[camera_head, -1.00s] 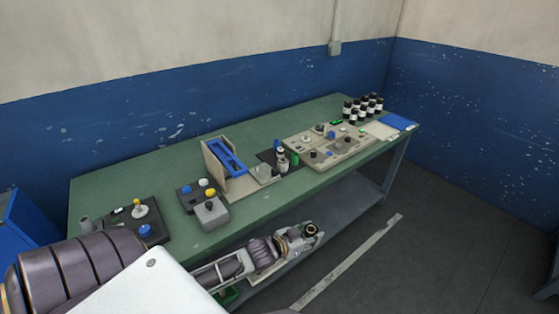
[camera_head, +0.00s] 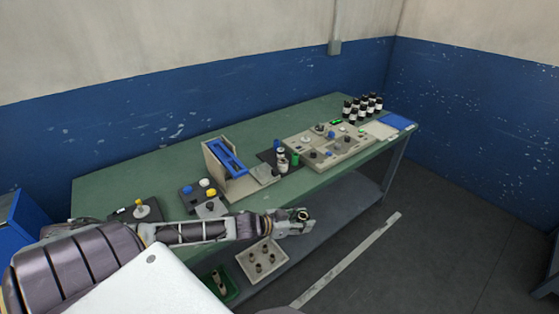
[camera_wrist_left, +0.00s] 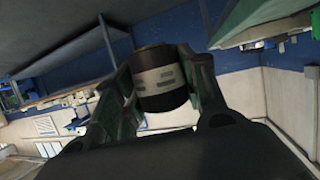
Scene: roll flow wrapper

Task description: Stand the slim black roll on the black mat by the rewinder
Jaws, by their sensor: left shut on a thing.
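My left gripper (camera_head: 303,217) is shut on a black roll with a pale grey band, which shows clearly between the fingers in the left wrist view (camera_wrist_left: 157,82). In the head view, only the roll's round end (camera_head: 302,214) shows at the gripper's tip. The gripper is in front of the bench's near edge, apart from the mat. A dark-and-white roll (camera_head: 281,155) and a green-topped one (camera_head: 295,158) stand at the mat's right. My right gripper is out of view.
A beige panel with knobs (camera_head: 327,153) is right of the mat. Several black-and-white rolls (camera_head: 363,107) stand at the bench's far right. A beige tray (camera_head: 246,266) and a green bin (camera_head: 231,290) are below the bench's front edge. The bench's back left is clear.

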